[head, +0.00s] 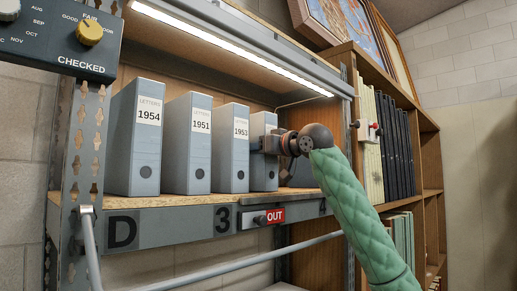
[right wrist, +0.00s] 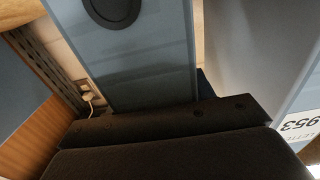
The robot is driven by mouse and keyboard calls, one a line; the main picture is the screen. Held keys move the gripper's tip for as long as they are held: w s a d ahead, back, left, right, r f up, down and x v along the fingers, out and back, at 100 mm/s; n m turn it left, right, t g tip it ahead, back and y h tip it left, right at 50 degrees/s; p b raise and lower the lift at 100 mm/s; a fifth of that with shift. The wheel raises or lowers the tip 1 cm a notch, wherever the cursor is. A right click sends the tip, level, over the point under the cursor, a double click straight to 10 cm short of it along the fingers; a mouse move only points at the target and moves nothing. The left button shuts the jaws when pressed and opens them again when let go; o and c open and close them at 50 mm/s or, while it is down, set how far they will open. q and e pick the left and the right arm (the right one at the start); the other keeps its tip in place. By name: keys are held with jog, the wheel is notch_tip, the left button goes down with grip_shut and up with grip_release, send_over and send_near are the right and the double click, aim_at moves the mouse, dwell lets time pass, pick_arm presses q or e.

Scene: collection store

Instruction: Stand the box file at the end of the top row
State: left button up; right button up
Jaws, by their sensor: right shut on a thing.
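A grey-blue box file (head: 264,176) is upright at the right end of the row on the lit shelf (head: 170,201), beside the box file labelled 1953 (head: 234,160). My right gripper (head: 270,143) is shut on it from the right and hides part of its spine and label. Its base is at or very near the shelf board; I cannot tell if it touches. In the right wrist view its spine (right wrist: 140,60) with a dark finger hole rises between my dark gripper parts (right wrist: 175,118). My left gripper is not in view.
Box files 1954 (head: 135,140) and 1951 (head: 187,150) stand left of 1953, with small gaps. A dial panel (head: 60,35) hangs at upper left. A red OUT sign (head: 275,216) is on the shelf edge. A wooden bookcase (head: 430,150) stands right. A cable and socket (right wrist: 88,97) show behind.

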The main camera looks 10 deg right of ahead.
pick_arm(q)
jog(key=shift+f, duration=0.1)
pick_arm(e)
jog(key=shift+f, duration=0.15)
jog(key=o, duration=1.3)
jog(key=shift+d, duration=0.1)
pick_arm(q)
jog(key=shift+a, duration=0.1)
pick_arm(e)
jog(key=shift+o, duration=0.2)
pick_arm(q)
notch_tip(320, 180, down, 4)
jog(key=b, duration=0.4)
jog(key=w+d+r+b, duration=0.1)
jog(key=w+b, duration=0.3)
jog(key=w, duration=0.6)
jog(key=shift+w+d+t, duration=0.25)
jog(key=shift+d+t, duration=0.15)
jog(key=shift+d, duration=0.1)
pick_arm(e)
jog(key=v, duration=1.2)
